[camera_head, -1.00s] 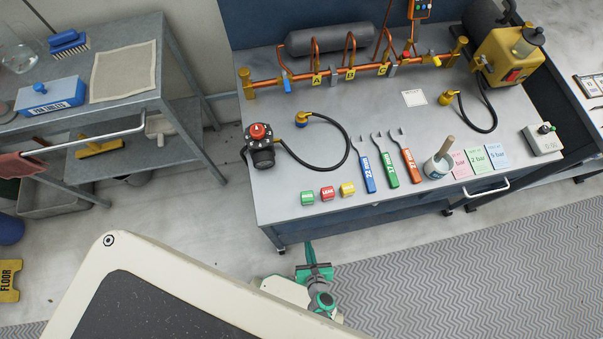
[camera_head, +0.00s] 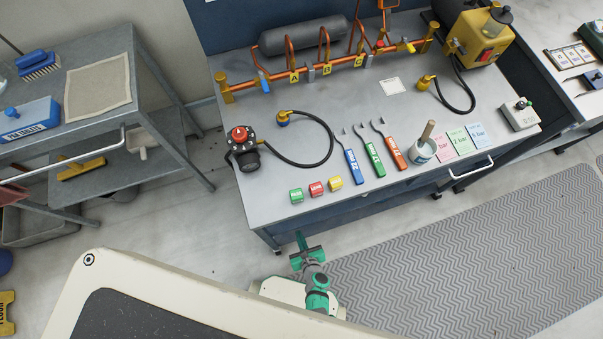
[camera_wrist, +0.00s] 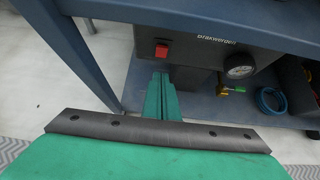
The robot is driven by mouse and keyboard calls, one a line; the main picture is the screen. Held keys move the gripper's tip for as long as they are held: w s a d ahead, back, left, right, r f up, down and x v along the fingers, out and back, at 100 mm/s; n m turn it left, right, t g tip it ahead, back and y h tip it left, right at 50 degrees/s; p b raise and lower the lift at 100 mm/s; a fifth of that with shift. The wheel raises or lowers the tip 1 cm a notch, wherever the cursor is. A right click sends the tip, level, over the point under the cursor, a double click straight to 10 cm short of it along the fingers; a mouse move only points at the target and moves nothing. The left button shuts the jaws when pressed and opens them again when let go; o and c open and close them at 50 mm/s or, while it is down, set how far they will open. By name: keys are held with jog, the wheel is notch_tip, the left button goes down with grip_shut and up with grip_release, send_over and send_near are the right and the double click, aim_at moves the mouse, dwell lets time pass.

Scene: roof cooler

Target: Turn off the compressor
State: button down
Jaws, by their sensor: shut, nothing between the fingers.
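A dark box-shaped unit with white lettering, which looks like the compressor (camera_wrist: 205,52), stands under the bench in the wrist view. A red switch (camera_wrist: 162,49) is on its front, and a round gauge (camera_wrist: 239,71) is to the right. I cannot tell the switch position. My gripper (camera_wrist: 161,77) has its green fingers shut and empty. The fingertips appear just below the switch in the picture; I cannot tell the gap. In the head view my gripper (camera_head: 300,240) is at the bench's front edge, low down. The compressor is hidden there under the bench top.
The bench (camera_head: 229,194) carries copper pipework, hoses, spanners and a yellow machine (camera_head: 479,36) with its own red switch. A bench leg (camera_wrist: 80,50) is close left of my gripper. A blue hose coil (camera_wrist: 270,101) is at right. A grey mat (camera_head: 480,255) covers the floor.

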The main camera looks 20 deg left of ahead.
jog(key=w+a+f, duration=0.2)
jog(key=w+a, duration=0.2)
jog(key=w, duration=0.2)
jog(key=shift+w+a+f, duration=0.15)
jog(key=shift+f, duration=0.1)
jog(key=shift+w, duration=0.2)
